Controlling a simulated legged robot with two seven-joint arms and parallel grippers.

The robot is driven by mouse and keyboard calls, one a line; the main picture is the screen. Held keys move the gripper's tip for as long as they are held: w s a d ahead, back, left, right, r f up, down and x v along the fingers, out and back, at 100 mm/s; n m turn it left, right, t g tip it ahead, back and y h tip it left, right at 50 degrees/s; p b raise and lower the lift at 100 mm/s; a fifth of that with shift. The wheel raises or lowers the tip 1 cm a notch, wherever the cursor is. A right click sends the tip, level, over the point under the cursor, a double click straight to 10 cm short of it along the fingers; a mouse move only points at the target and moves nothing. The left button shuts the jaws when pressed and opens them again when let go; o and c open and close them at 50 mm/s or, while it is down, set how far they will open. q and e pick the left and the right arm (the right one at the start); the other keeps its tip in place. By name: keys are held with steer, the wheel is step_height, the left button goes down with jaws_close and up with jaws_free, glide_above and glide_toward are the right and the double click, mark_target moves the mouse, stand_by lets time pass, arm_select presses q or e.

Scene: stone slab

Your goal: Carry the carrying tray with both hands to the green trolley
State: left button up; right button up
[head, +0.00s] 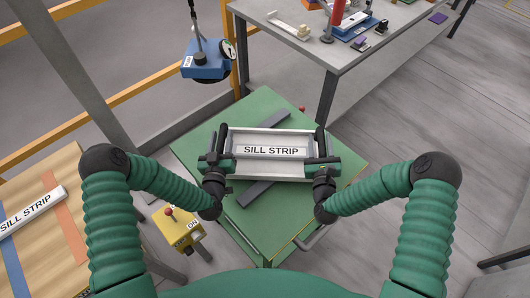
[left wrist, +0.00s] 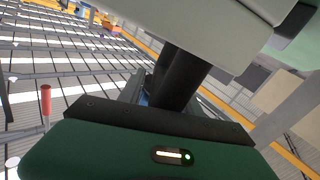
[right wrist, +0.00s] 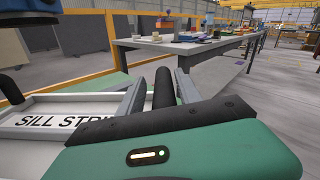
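The pale carrying tray (head: 240,172), with black bar handles at its two ends, is over the green trolley (head: 210,140). A SILL STRIP label (head: 271,150) shows in it. I cannot tell whether the tray touches the trolley. My left gripper (head: 215,165) is at the left handle, which shows black in the left wrist view (left wrist: 180,78). My right gripper (head: 324,170) is at the right handle; its fingers stand on both sides of the bar (right wrist: 163,88) in the right wrist view. Both seem shut on the handles, though their fingertips are partly hidden.
Two dark grey strips (head: 291,125) lie slantwise on the trolley top, partly under the tray. A grey workbench (head: 345,55) with tools stands behind. A wooden table (head: 80,215) is at left, beside a yellow control box (head: 178,230). A blue device (head: 203,65) hangs behind the trolley.

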arm_select(q)
steer(key=shift+o, duration=0.2)
steer(key=shift+s+d, duration=0.1)
steer(key=shift+d, duration=0.25)
arm_select(e)
steer(key=shift+o, duration=0.2)
steer(key=shift+d, duration=0.5)
steer(key=shift+a, duration=0.1)
steer(key=shift+s, duration=0.15)
arm_select(q)
steer(key=s, duration=1.1)
steer(key=shift+s, duration=0.4)
arm_select(e)
steer(key=s, duration=1.1)
steer(key=shift+s, duration=0.35)
arm_select(q)
steer(key=shift+a, duration=0.1)
arm_select(e)
steer(key=shift+a, duration=0.1)
